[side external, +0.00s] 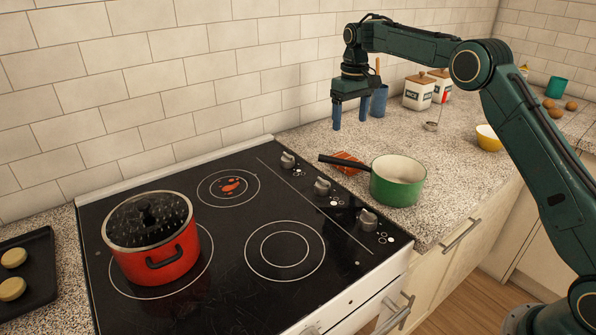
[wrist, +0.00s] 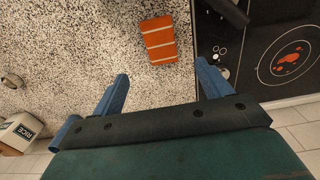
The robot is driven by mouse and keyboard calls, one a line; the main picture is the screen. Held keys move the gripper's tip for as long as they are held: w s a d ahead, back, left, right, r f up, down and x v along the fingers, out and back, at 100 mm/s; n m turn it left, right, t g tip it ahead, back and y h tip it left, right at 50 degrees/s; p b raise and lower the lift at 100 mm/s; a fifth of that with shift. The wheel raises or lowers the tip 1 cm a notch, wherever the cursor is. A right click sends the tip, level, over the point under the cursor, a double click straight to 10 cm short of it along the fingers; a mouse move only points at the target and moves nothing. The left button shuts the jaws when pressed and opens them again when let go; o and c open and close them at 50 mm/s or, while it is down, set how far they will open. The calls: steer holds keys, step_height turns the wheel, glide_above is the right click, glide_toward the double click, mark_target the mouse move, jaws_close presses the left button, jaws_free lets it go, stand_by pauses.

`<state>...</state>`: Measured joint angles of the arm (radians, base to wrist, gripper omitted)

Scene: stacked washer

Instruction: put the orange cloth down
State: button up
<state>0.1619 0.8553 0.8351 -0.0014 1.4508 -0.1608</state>
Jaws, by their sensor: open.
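An orange cloth (wrist: 159,41) with pale stripes lies folded flat on the speckled counter. In the side external view the cloth (side external: 347,161) lies beside the stove, partly hidden behind the green pot and its handle. My gripper (side external: 350,125) is open and empty above the counter, with its blue fingers pointing down. It stands apart from the cloth, nearer the wall. In the wrist view my gripper (wrist: 162,84) shows its two fingers spread, and the cloth lies ahead of them.
A green pot (side external: 398,184) with a dark handle stands on the counter right of the stove (side external: 220,250). A red lidded pot (side external: 155,245) sits on the front left burner. Rice canisters (side external: 419,92) and a blue container (side external: 379,101) stand near the wall. An orange-red spill (side external: 231,185) marks a back burner.

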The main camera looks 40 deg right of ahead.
steer(key=shift+r, duration=0.1)
steer(key=s+a+r+t, duration=0.2)
steer(key=s+a+r, duration=0.1)
steer(key=s+r, duration=0.55)
steer(key=s+a+r+t, duration=0.1)
steer(key=s+a+r, duration=0.4)
steer(key=s, duration=0.7)
steer(key=s+a+f+t, duration=0.1)
steer(key=s+f, duration=0.2)
steer(key=s, duration=0.8)
steer(key=s+f+t, duration=0.1)
steer(key=s+f, duration=0.2)
steer(key=s, duration=0.8)
steer(key=shift+a+t, duration=0.3)
steer(key=shift+a, duration=0.1)
steer(key=shift+o, duration=0.5)
steer(key=shift+w+f, duration=0.1)
steer(key=shift+w, duration=0.15)
